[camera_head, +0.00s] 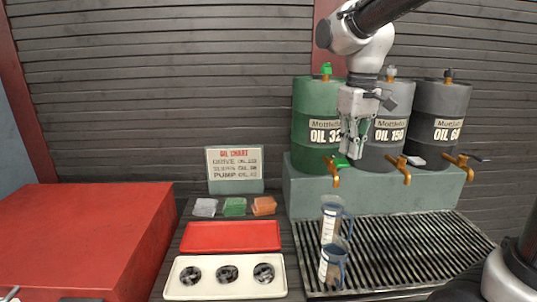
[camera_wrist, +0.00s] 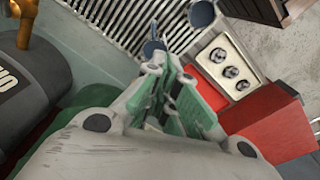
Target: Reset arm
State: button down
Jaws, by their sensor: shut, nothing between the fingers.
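My gripper (camera_head: 352,152) hangs in front of the green OIL 32 barrel (camera_head: 308,105) and the grey OIL 150 barrel (camera_head: 392,135), above the drip grate. It points down with its fingers shut and nothing between them. In the wrist view its green-padded fingers (camera_wrist: 172,105) come together near the middle. Part of both barrels is hidden behind my gripper.
Two measuring jugs (camera_head: 330,222) (camera_head: 333,265) stand at the grate's (camera_head: 410,250) left side. Brass taps (camera_head: 333,172) stick out below the barrels. A red tray (camera_head: 232,237) and a cream tray with three dark parts (camera_head: 180,290) lie left. A red cabinet (camera_head: 80,235) stands far left.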

jog(key=s+d+f+m+t, duration=0.1)
jog(key=s+d+m+t, duration=0.3)
jog(key=s+d, duration=0.9)
jog(key=shift+s+d+f+m, duration=0.3)
jog(key=shift+s+d+m, duration=0.15)
jog(key=shift+s, duration=1.65)
